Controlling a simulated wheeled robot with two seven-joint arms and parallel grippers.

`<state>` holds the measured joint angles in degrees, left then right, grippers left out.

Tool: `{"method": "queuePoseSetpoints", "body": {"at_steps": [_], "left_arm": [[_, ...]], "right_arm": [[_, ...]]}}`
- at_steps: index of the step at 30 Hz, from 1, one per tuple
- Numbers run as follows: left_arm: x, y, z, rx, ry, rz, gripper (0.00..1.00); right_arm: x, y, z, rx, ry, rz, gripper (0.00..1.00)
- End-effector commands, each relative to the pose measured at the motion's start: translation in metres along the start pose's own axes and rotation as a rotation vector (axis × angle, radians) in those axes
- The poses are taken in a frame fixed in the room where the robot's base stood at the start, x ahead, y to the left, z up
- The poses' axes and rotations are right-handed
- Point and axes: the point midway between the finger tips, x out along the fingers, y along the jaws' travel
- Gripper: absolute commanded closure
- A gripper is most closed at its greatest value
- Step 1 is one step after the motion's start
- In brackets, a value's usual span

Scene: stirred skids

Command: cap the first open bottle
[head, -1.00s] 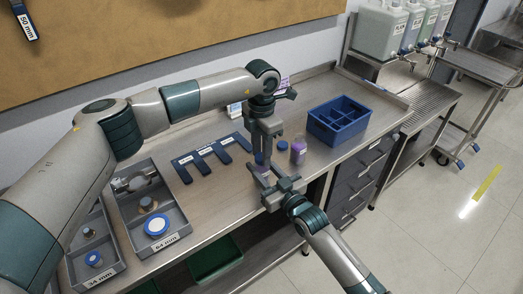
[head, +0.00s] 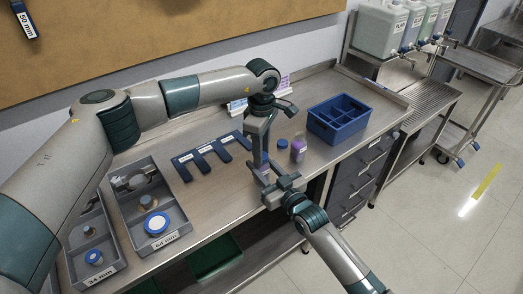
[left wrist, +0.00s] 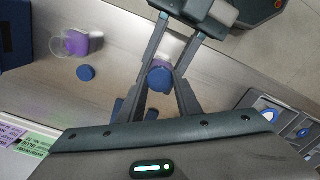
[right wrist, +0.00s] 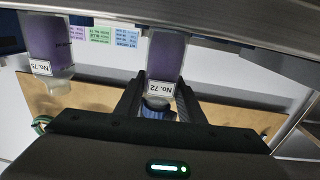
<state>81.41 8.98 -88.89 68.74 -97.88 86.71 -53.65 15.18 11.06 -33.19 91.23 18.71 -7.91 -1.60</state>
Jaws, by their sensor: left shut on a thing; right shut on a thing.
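My left gripper (head: 262,153) points down above a purple bottle and is shut on a blue cap (left wrist: 160,77). The cap sits at the bottle's mouth; I cannot tell how tightly it is seated. My right gripper (right wrist: 157,88) comes in from the front and is shut on this bottle (right wrist: 164,58), labelled No. 72, around its upper part. A second purple bottle (head: 298,150), labelled No. 75 in the right wrist view (right wrist: 48,45), stands to the right with a clear, uncapped neck. A loose blue cap (head: 283,144) lies beside it, also in the left wrist view (left wrist: 86,73).
A blue divided crate (head: 338,120) stands at the right of the steel bench. Grey trays marked 34 mm (head: 112,268) and 64 mm (head: 183,228) hold caps at the left. Large jugs (head: 381,30) stand at the back right.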

Motion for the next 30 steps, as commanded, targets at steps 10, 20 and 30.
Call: {"method": "queuePoseSetpoints", "body": {"at_steps": [10,20,30], "left_arm": [[-0.0003,0.0002,-0.0005,0.525,0.001,0.001,0.90],[-0.0003,0.0006,-0.0005,1.025,0.001,0.003,0.90],[0.0001,0.0007,-0.0008,1.539,0.002,0.002,0.90]], "right_arm": [[-0.0002,0.0003,0.0010,0.000,-0.002,0.000,1.00],[-0.0003,0.0003,0.0011,0.000,-0.002,0.001,1.00],[-0.0004,0.0003,0.0012,0.000,-0.003,0.000,1.00]]}}
